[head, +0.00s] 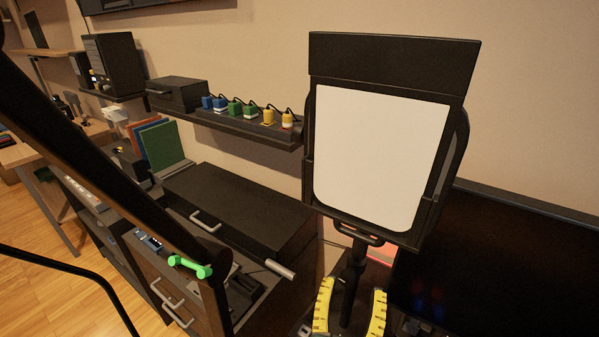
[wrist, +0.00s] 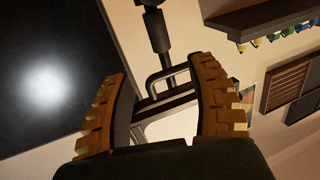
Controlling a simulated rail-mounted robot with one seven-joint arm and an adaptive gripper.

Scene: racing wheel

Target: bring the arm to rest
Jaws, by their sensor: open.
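My gripper (head: 353,292) shows at the bottom of the head view, its two yellow ridged fingers apart. In the wrist view my gripper (wrist: 158,70) is also open, with fingers at left and right. A grey bracket-like loop (wrist: 166,78) shows between and beyond the fingers; I cannot tell how far it is or whether a finger touches it. In the head view a dark post (head: 356,268) rises behind the fingers below a white panel in a dark frame (head: 370,155). Nothing is clearly held.
A dark cabinet with a handle (head: 235,207) stands left of the gripper, with a bright green object (head: 190,267) in front. A wall shelf (head: 245,130) carries several coloured blocks. A large dark screen (head: 500,265) fills the right; a glossy dark surface (wrist: 50,80) shows in the wrist view.

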